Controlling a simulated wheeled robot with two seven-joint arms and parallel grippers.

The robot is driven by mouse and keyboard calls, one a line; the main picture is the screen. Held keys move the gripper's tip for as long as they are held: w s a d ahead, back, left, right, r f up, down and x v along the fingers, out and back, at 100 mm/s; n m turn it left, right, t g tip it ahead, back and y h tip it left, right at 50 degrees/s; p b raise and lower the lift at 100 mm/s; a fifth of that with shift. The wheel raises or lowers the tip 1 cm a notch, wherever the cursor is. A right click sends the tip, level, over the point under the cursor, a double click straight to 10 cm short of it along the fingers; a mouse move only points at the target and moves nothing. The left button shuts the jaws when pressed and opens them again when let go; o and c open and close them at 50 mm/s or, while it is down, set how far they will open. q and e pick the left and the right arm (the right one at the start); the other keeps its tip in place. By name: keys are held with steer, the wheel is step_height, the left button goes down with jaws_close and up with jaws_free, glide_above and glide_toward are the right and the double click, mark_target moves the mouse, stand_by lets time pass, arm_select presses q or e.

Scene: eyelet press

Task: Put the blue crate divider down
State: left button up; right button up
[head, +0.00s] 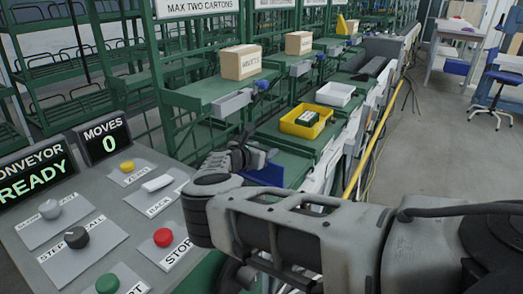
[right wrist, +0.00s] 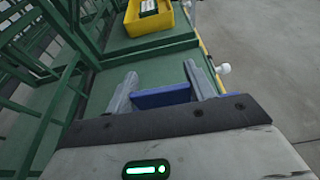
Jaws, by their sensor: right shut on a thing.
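The blue crate divider (right wrist: 162,97) is a flat blue piece gripped between the two fingers of my right gripper (right wrist: 160,92) in the right wrist view. In the head view the divider (head: 262,168) shows partly beyond my right gripper (head: 243,158), over the green bench; the hand and arm hide part of it. I cannot tell whether the divider touches the bench. My left gripper is not in view.
A yellow crate (head: 306,121) with a green item inside stands farther along the bench, with a white crate (head: 335,94) behind it. Cartons (head: 240,62) sit on the upper shelf. The control panel (head: 100,220) is at left. Green bench surface (right wrist: 150,72) before the yellow crate is clear.

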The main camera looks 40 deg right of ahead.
steer(key=o, duration=1.4)
arm_select(q)
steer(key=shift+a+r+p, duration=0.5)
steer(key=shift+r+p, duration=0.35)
steer(key=shift+p, duration=1.15)
arm_select(e)
steer(key=shift+r+v, duration=0.2)
steer(key=shift+v, duration=3.7)
steer(key=shift+d, duration=0.15)
